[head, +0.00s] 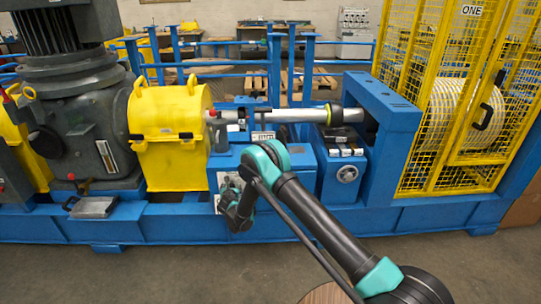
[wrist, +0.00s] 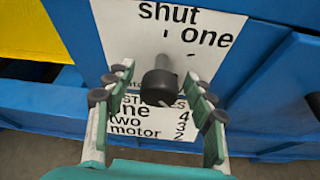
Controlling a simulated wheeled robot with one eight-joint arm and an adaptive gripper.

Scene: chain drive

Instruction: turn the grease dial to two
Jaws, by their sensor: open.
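The grease dial (wrist: 160,86) is a dark round knob on a short grey stem, on a white panel (wrist: 115,25) fixed to the blue frame. The panel carries "shut" and "one" above and right of the knob; any "two" mark on the scale is hidden or unclear. I cannot tell which mark the knob points to. My gripper (wrist: 160,75) is open, one finger on each side of the knob, with visible gaps to it. In the head view my gripper (head: 237,203) is in front of the white panel (head: 217,182), and the knob is not clear there.
A lower label (wrist: 165,118) lists "one", "two" and "motor" with figures. Yellow guard (head: 168,150) and grey motor housing (head: 85,110) stand left. A yellow mesh cage (head: 440,110) stands far right. The front floor is clear.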

